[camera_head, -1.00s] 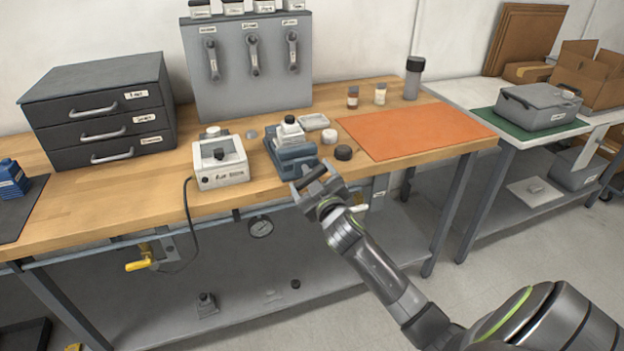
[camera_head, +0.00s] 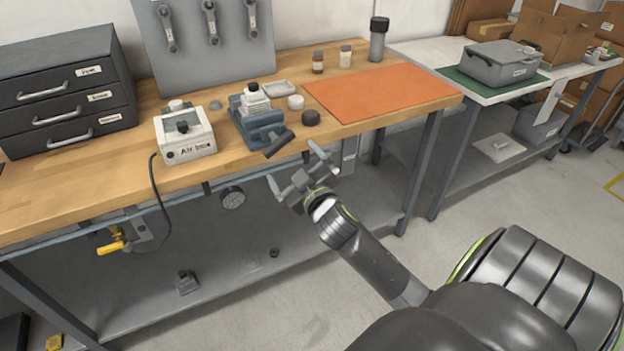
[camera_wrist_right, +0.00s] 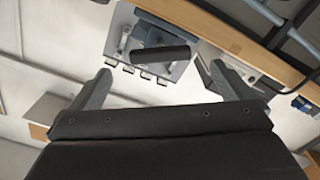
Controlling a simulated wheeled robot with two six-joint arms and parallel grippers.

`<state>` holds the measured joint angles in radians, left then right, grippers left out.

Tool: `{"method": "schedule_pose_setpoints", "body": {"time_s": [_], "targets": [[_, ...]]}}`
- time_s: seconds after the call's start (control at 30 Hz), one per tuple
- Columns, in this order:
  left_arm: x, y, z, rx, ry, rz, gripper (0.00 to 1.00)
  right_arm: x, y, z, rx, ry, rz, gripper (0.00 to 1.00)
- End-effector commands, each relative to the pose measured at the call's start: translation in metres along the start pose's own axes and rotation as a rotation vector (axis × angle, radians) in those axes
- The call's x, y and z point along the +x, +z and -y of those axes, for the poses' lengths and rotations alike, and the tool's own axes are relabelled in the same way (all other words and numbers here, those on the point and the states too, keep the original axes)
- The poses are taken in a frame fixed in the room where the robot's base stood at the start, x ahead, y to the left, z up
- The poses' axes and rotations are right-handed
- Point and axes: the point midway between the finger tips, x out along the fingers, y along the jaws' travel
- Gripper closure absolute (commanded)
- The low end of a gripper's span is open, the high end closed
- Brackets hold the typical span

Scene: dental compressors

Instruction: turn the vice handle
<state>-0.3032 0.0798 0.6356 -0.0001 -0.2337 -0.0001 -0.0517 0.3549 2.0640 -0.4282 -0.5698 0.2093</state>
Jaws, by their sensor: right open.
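The blue-grey vice (camera_head: 260,125) stands at the front edge of the wooden bench, with a pale stepped block (camera_head: 255,98) on top of it. Its dark bar handle (camera_head: 279,143) sticks out in front of the bench edge, tilted in the head view. My right gripper (camera_head: 293,167) is open and empty, just below and right of the handle, with a visible gap. In the right wrist view the dark handle (camera_wrist_right: 160,53) lies across the space ahead of my two spread fingers (camera_wrist_right: 160,72), with the vice behind it. My left gripper is not in view.
A white box with a black knob (camera_head: 185,135) stands left of the vice. A black round cap (camera_head: 310,118) and an orange mat (camera_head: 380,93) lie to its right. A pressure gauge (camera_head: 232,198) hangs under the bench edge.

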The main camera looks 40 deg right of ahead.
Motion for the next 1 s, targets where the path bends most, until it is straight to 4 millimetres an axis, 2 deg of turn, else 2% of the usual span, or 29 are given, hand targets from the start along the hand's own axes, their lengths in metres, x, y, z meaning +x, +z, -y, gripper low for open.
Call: {"method": "schedule_pose_setpoints", "body": {"time_s": [0.03, 0.2, 0.4, 0.6, 1.0], "targets": [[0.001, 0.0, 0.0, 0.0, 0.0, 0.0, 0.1, -0.012, 0.002, 0.001, 0.001, -0.001, 0.002, 0.0], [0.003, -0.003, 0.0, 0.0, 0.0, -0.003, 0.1, -0.048, 0.002, 0.001, 0.002, 0.0, 0.002, 0.0], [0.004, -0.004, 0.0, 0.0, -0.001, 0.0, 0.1, -0.078, 0.001, 0.001, 0.002, 0.0, 0.002, 0.0], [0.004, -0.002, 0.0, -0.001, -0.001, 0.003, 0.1, -0.09, 0.001, 0.0, 0.0, 0.0, 0.001, 0.0], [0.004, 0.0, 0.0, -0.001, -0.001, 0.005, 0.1, -0.091, 0.0, 0.0, 0.0, 0.0, 0.001, 0.0]]}}
